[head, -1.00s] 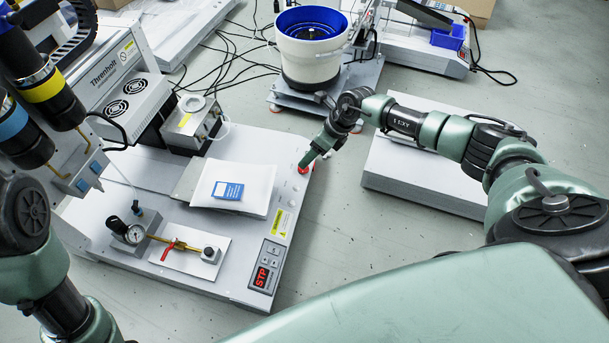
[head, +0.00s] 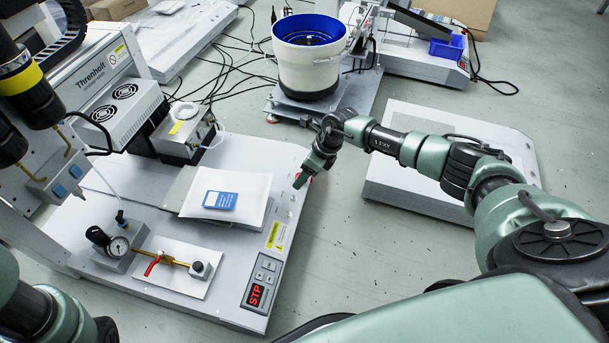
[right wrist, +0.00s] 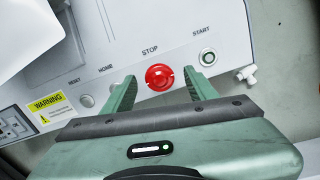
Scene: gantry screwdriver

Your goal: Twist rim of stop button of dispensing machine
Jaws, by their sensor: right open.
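The dispensing machine (head: 235,315) is the light grey unit at the left of the head view, with a lit red STP display (head: 256,294). In the right wrist view its red, round stop button (right wrist: 159,77) sits on the panel under the word STOP. My right gripper (right wrist: 162,86) is open, with one green finger to each side of the button. Gaps show between the fingers and the rim, and nothing is held. In the head view this gripper (head: 303,178) hangs over the machine's right edge and largely hides the button. My left gripper is out of view; only part of that arm shows.
A START button (right wrist: 208,57) is right of the stop button, close to the right finger. HOME and RESET buttons lie to the left. A white pad with a blue label (head: 222,200) lies on the machine. A blue-lined bowl feeder (head: 310,65) stands behind.

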